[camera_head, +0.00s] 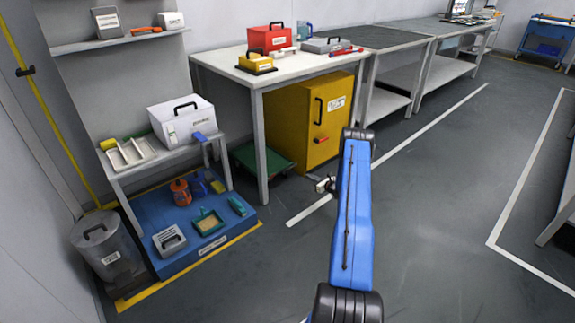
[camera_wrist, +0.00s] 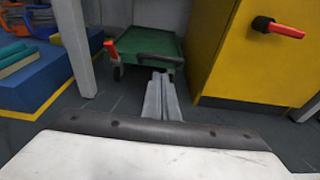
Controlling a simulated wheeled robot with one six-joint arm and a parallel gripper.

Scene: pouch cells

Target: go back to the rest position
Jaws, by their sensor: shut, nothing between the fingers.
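My gripper (camera_wrist: 161,97) shows in the wrist view, with its two grey fingers together and nothing between them. It points toward a green cart (camera_wrist: 145,50) under the table, with clear floor around the fingertips. In the head view my blue arm stretches forward over the floor, and a small part of the gripper end (camera_head: 326,185) shows left of the arm. The rest of the gripper is hidden behind the arm there.
A yellow cabinet (camera_head: 315,122) stands under the white table (camera_head: 292,72), left of my arm. A blue platform (camera_head: 196,230) with several items and a grey bin (camera_head: 106,248) are at the left. The floor (camera_head: 450,200) to the right is open.

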